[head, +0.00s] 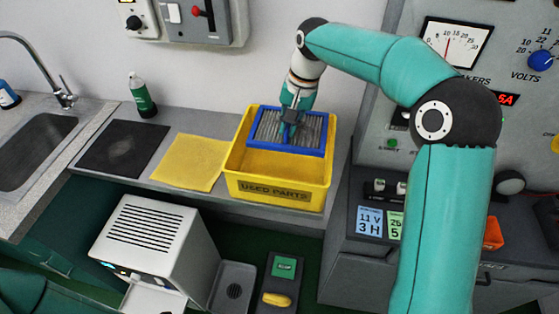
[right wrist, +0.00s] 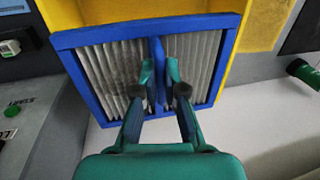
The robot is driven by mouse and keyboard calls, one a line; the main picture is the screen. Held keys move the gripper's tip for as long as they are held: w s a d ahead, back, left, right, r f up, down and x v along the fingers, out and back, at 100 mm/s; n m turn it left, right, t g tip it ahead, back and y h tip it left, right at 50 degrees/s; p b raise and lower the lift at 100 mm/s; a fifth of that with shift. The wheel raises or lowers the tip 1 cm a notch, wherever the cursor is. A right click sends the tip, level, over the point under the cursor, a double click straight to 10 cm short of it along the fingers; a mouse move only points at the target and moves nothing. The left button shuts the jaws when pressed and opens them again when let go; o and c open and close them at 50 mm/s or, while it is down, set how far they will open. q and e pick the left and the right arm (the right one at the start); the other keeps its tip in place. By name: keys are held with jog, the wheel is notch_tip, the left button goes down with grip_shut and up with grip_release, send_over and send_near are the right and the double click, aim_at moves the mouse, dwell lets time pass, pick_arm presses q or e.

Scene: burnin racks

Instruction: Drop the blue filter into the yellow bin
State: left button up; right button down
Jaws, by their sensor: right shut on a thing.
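The blue filter (head: 312,132) has a blue frame, a blue centre bar and grey pleats. In the head view it overlaps the back of the yellow bin (head: 280,190), marked USED PARTS. My right gripper (head: 289,132) is shut on the filter. In the right wrist view, the right fingertips (right wrist: 159,72) close on the centre bar of the filter (right wrist: 100,75), and the yellow bin (right wrist: 62,14) shows behind it. I cannot tell whether the filter touches the bin or hangs just above it. The visible front inside of the bin looks empty. My left gripper is not in view.
A yellow mat (head: 188,162) and a black mat (head: 122,148) lie left of the bin on the bench. A green bottle (head: 142,96) stands near the wall. A sink (head: 35,150) is far left. An instrument panel (head: 530,120) stands right, and a white vented unit (head: 150,240) below the bench.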

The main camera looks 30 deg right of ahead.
notch_tip(320, 180, down, 3)
jog(key=shift+d+f+b, duration=0.1)
jog(key=shift+f+b, duration=0.1)
jog(key=shift+b, duration=0.9)
jog(key=shift+f, duration=0.2)
jog(key=c, duration=1.2)
grip_release()
jog(key=shift+r, duration=0.1)
jog(key=r, duration=0.4)
jog(key=s+d+r, duration=0.1)
jog(key=r, duration=0.6)
jog(key=shift+s+d+r, duration=0.2)
jog(key=shift+d+r, duration=0.1)
jog(key=shift+d, duration=0.1)
